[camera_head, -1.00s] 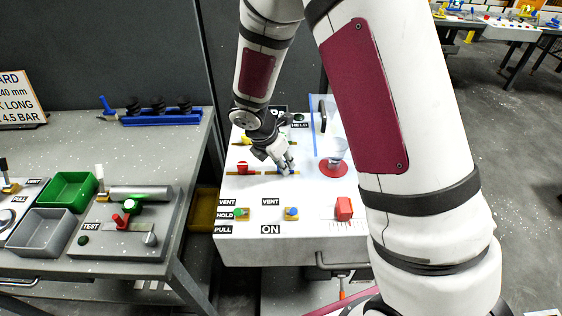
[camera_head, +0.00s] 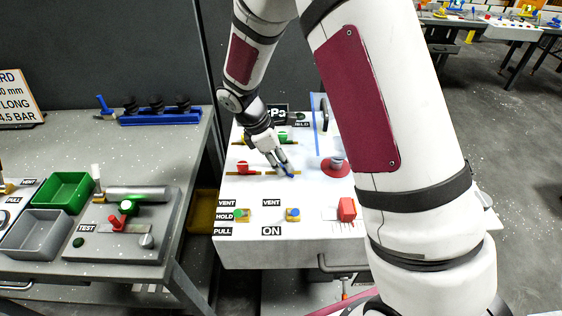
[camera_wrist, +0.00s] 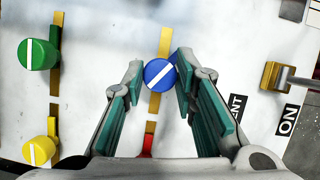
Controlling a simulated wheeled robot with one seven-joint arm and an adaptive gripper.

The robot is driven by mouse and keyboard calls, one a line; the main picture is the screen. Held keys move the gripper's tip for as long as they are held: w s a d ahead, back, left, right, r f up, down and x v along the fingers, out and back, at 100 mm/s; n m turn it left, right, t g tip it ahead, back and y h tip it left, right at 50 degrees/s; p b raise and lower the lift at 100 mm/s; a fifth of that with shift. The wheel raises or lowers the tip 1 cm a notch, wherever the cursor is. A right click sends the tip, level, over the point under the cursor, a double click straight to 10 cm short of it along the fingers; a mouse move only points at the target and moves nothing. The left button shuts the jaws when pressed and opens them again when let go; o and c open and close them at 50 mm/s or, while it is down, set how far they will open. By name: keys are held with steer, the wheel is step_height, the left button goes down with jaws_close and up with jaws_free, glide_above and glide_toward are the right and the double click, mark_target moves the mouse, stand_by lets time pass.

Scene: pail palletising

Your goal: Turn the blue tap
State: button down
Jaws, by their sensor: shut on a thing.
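The blue tap (camera_wrist: 158,76) has a round knob with a white stripe and sits on a yellow pipe (camera_wrist: 155,103) on the white panel. In the wrist view its stripe lies slanted across the pipe's line. My gripper (camera_wrist: 160,62) is shut on the blue tap, with one finger on each side. The right finger touches the knob; contact at the left finger is hard to see. In the head view my gripper (camera_head: 284,169) reaches down to the panel, and only a bit of the blue tap (camera_head: 290,176) shows at the fingertips.
A green tap (camera_wrist: 40,54) and a yellow tap (camera_wrist: 40,150) stand left in the wrist view. A red tap (camera_head: 243,167) is left of my gripper. A red-based fitting (camera_head: 334,168) stands right. A blue-knobbed valve (camera_head: 293,213) and a red block (camera_head: 346,209) are nearer the front.

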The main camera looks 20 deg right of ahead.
steer(key=m+g, duration=0.1)
steer(key=m, duration=0.2)
steer(key=m+g+y+b, duration=0.1)
steer(key=m, duration=0.1)
steer(key=shift+w+m+b, duration=0.2)
steer(key=shift+m+b, duration=0.1)
steer(key=shift+m, duration=0.1)
steer(key=m+g+y+b, duration=0.1)
steer(key=m, duration=0.3)
steer(key=shift+d+m, duration=0.1)
steer(key=shift+m, duration=0.3)
steer(key=shift+m+g+y, duration=0.3)
steer(key=c, duration=1.3)
jaws_free()
steer(key=v, duration=1.2)
